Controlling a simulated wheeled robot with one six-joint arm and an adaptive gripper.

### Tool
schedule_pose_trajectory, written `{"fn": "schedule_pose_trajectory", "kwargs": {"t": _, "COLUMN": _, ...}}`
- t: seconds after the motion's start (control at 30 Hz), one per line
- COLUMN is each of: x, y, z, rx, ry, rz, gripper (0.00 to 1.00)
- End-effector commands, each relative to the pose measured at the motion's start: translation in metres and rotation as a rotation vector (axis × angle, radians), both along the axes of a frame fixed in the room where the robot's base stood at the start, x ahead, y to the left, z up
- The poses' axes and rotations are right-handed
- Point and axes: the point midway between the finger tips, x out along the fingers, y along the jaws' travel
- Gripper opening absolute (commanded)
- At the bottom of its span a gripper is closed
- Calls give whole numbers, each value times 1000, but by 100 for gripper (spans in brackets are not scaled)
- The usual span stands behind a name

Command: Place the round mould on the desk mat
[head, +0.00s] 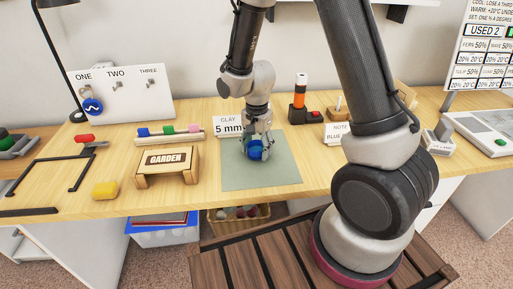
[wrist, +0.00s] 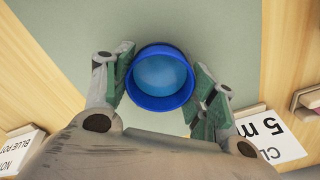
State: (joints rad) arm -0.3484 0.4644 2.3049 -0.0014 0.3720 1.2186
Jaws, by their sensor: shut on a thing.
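The round mould (head: 255,152) is a blue, round, cup-like ring, seen from above in the wrist view (wrist: 161,102). My gripper (head: 257,145) is shut on it, with one green-padded finger on each side of its rim in the wrist view (wrist: 160,90). The desk mat (head: 262,178) is a flat grey-green sheet on the wooden desk, and it fills much of the wrist view (wrist: 225,30). The mould is over the mat's back half; I cannot tell whether its underside touches the mat.
A "CLAY 5 mm" card (head: 228,126) stands just behind the mat. The mat's front half is clear.

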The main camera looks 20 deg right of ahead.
Motion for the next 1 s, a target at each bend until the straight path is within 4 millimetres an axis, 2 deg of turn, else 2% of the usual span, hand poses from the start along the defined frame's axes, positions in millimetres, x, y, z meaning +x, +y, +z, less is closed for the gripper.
{"fn": "schedule_pose_trajectory", "kwargs": {"t": 0.37, "x": 0, "y": 0, "z": -5, "rx": 0, "ry": 0, "rz": 0, "gripper": 33}}
{"fn": "schedule_pose_trajectory", "kwargs": {"t": 0.4, "x": 0, "y": 0, "z": -6, "rx": 0, "ry": 0, "rz": 0, "gripper": 61}}
{"fn": "schedule_pose_trajectory", "kwargs": {"t": 0.5, "x": 0, "y": 0, "z": -5, "rx": 0, "ry": 0, "rz": 0, "gripper": 78}}
{"fn": "schedule_pose_trajectory", "kwargs": {"t": 0.87, "x": 0, "y": 0, "z": -4, "rx": 1, "ry": -1, "rz": 0, "gripper": 78}}
{"fn": "schedule_pose_trajectory", "kwargs": {"t": 1.0, "x": 1, "y": 1, "z": 12, "rx": 2, "ry": -5, "rz": 0, "gripper": 78}}
